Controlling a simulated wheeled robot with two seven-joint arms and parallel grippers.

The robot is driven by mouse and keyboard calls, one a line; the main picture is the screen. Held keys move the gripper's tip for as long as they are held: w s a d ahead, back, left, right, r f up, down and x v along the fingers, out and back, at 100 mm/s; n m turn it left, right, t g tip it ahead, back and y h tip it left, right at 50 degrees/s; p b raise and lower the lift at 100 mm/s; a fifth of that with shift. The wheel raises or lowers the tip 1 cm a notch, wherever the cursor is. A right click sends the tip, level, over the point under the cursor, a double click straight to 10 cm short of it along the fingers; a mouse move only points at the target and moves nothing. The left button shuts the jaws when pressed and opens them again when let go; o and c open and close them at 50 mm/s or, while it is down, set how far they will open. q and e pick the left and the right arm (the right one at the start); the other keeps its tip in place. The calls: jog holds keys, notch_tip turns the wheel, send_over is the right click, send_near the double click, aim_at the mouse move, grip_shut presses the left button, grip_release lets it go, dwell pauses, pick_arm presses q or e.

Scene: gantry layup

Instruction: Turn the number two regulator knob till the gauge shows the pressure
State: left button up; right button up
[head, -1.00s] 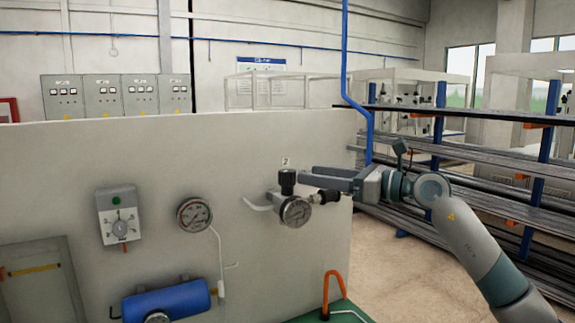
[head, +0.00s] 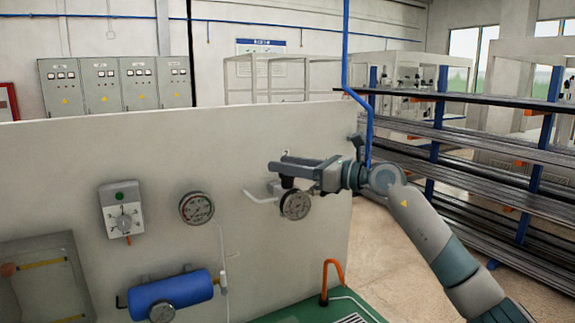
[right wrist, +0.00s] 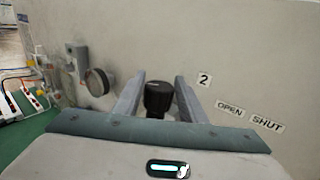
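The number two regulator is on the pale panel, with its round gauge (head: 295,205) facing out; I cannot read its needle. Its black knob (right wrist: 158,96) stands between the two fingers of my right gripper (right wrist: 158,82) in the right wrist view. The fingers are apart, one on each side of the knob, with a narrow gap showing. In the head view my right gripper (head: 279,164) reaches in from the right at the knob's height and hides most of it. My left gripper is not in view.
A "2" label (right wrist: 204,80) and OPEN (right wrist: 230,108) and SHUT (right wrist: 267,123) labels are on the panel. Another gauge (head: 196,208), a dial box (head: 122,209) and a blue cylinder (head: 170,292) are to the left. Racks (head: 470,150) stand right.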

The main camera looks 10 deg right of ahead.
jog(key=c, duration=0.6)
jog(key=shift+o, duration=0.2)
